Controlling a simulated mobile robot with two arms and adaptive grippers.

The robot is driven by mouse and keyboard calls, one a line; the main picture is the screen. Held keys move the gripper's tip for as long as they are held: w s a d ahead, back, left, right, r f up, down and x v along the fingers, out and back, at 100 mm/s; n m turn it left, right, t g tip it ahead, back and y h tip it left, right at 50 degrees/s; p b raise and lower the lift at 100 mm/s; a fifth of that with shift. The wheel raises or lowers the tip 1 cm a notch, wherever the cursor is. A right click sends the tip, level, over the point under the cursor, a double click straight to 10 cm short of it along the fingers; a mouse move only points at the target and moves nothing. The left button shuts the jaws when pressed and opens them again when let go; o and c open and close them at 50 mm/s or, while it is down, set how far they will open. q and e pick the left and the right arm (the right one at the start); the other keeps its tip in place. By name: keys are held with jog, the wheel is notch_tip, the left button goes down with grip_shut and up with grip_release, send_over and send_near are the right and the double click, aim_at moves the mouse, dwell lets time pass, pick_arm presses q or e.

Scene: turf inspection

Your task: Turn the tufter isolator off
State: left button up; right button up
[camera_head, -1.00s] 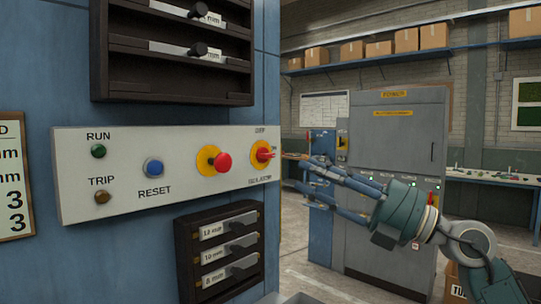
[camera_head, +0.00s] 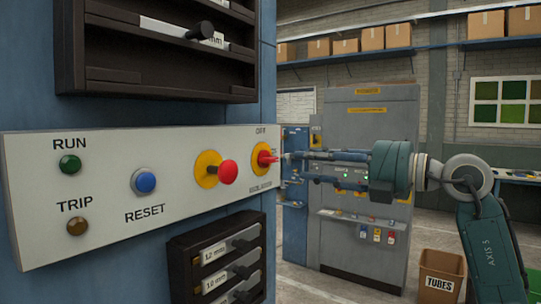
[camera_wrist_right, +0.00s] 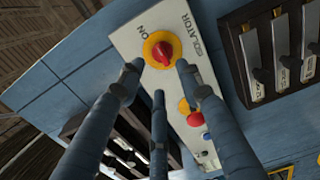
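The tufter isolator is a red rotary knob (camera_head: 265,158) on a yellow disc, at the right end of the white control panel (camera_head: 110,235). An OFF label shows above it. In the right wrist view the red knob (camera_wrist_right: 163,53) sits on its disc between my fingertips, with an ON label beside it. I cannot tell its exact setting. My right gripper (camera_head: 290,167) is open in front of the isolator, coming from the right. In the wrist view its fingers (camera_wrist_right: 159,68) are spread around the knob, with gaps; contact is not clear. My left gripper is not in view.
A red mushroom button (camera_head: 228,172) on yellow sits just left of the isolator. A blue reset button (camera_head: 145,181), green RUN lamp (camera_head: 70,164) and TRIP lamp (camera_head: 77,226) are further left. Dark racks sit above and below. A grey cabinet (camera_head: 368,130) stands behind.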

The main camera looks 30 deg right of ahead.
aim_at(275, 159)
jog(key=p+x, duration=0.2)
jog(key=x, duration=0.2)
jog(key=p+x, duration=0.1)
jog(key=x, duration=0.3)
jog(key=shift+s+a+r+p, duration=0.1)
jog(key=shift+a+r+p, duration=0.1)
jog(key=shift+p, duration=0.2)
jog(key=shift+w+a+f, duration=0.1)
jog(key=shift+w, duration=0.4)
jog(key=shift+w+f, duration=0.1)
jog(key=shift+c, duration=0.8)
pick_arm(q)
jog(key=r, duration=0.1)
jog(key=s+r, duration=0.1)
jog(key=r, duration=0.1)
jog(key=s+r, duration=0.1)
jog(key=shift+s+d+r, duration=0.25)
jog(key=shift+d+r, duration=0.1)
pick_arm(e)
grip_shut()
